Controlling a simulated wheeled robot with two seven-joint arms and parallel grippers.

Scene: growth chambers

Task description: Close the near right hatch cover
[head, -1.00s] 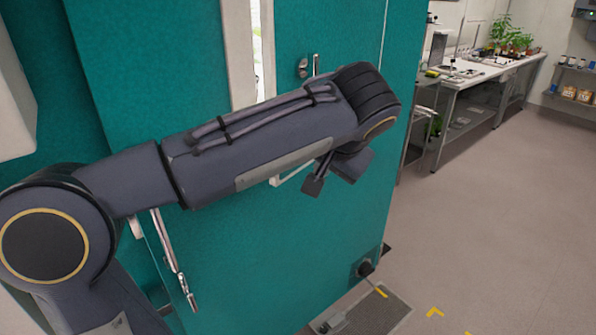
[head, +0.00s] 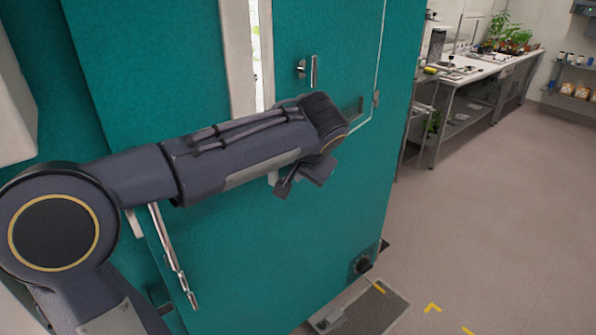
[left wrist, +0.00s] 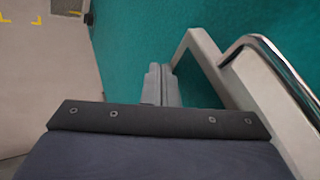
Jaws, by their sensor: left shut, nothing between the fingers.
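A teal hatch cover (head: 345,50) with an upright metal handle (head: 314,70) is set in the teal chamber wall, right of a narrow pale-framed window. It looks flush with the wall, with a pale seam along its right and lower edges. My forearm hides its lower left part. My left gripper (head: 278,182) is in front of the wall, below this cover. In the left wrist view its fingers (left wrist: 161,84) are together and empty, pointing along the teal wall beside a pale frame (left wrist: 205,62). I cannot tell whether they touch it. My right gripper is out of view.
A long chrome bar handle (head: 174,255) stands out at lower left, below my arm; a chrome bar (left wrist: 272,55) is also close on the right in the wrist view. A floor grate (head: 365,312) lies at the chamber's foot. The floor to the right is clear, with benches (head: 470,75) behind.

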